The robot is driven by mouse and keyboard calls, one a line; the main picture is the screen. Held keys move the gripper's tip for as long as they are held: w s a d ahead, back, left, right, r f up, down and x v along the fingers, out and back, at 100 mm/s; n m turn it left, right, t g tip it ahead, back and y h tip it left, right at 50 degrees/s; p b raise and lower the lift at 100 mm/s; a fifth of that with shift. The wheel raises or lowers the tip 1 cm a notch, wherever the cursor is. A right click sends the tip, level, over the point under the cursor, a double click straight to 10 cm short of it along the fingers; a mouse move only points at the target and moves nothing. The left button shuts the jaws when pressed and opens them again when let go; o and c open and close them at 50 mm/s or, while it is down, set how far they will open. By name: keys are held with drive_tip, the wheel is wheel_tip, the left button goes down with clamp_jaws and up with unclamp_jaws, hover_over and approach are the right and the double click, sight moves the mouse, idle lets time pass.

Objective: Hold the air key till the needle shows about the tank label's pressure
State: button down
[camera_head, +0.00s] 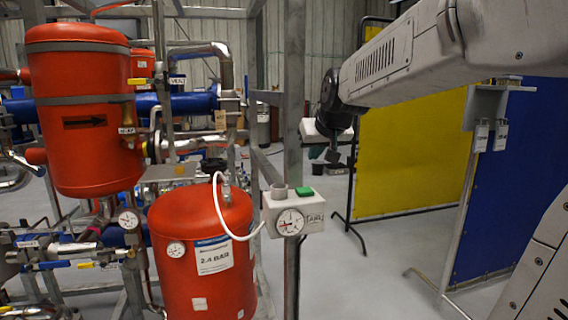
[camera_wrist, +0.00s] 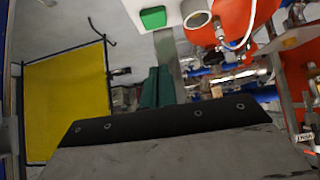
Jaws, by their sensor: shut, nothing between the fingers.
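The red tank (camera_head: 205,275) stands at lower centre left in the head view. Its white label (camera_head: 214,256) reads 2.4 BAR. A white hose runs from its top to a pale box (camera_head: 268,208) marked AIR on a grey post. The box carries a round gauge (camera_head: 290,221); its needle is too small to read surely. The green air key (camera_head: 304,191) sits on top of the box, and shows in the wrist view (camera_wrist: 152,17). My gripper (camera_head: 333,155) is above and right of the key, apart from it. Its fingers (camera_wrist: 158,86) are shut and empty.
Another red tank (camera_head: 85,120) and pipes fill the left. Yellow (camera_head: 408,150) and blue (camera_head: 520,170) screens stand behind. Floor right of the post is clear.

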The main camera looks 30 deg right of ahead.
hover_over(306, 191)
wheel_tip(306, 191, down, 6)
drive_tip(key=shift+w+f, duration=0.15)
drive_tip(key=shift+f, duration=0.05)
wheel_tip(306, 191, down, 2)
drive_tip(key=shift+f, duration=0.8)
